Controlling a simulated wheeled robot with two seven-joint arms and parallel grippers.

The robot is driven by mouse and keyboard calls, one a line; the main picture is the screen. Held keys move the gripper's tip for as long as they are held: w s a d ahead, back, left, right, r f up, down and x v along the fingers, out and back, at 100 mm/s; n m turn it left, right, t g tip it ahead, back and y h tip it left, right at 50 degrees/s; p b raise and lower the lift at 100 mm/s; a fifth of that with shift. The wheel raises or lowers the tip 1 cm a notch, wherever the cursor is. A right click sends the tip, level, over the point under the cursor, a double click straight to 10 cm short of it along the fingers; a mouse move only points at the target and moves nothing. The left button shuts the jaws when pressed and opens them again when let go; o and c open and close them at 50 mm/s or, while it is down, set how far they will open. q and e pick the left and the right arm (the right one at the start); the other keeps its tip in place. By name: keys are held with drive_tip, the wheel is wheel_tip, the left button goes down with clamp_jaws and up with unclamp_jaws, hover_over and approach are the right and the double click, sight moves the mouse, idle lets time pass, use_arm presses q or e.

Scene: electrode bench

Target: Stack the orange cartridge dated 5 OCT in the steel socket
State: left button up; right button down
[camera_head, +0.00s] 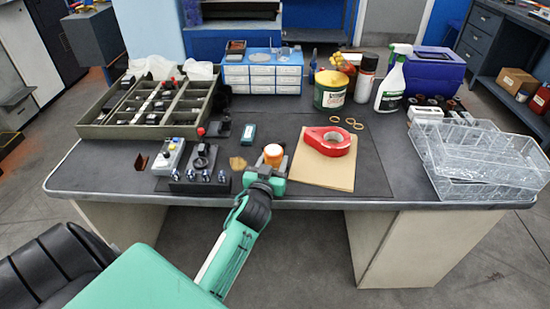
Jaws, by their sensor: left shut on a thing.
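An orange cartridge (273,154) with a pale lower edge shows just beyond my left gripper (269,169), near the front middle of the desk. The left gripper is shut on it; the fingers and wrist hide its lower part. Its date is too small to read. I cannot make out the steel socket for certain. A black block with shiny metal knobs and a dark ring (201,176) stands left of the gripper, apart from it. My right gripper is not in view.
A grey meter box (169,157) and a divided tray (108,129) are at left. Clear plastic racks (470,190) stand far right. The dark mat right of the cardboard is free.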

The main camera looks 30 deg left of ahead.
use_arm(q)
drive_tip(key=shift+s+d+r, duration=0.1)
drive_tip(key=shift+s+r, duration=0.1)
drive_tip(key=shift+r, duration=0.05)
drive_tip(key=shift+w+f, duration=0.15)
drive_tip(key=shift+f, duration=0.15)
drive_tip(key=o, duration=1)
drive_tip(key=shift+c, duration=0.2)
drive_tip(key=shift+o, duration=0.7)
drive_tip(key=shift+r, duration=0.1)
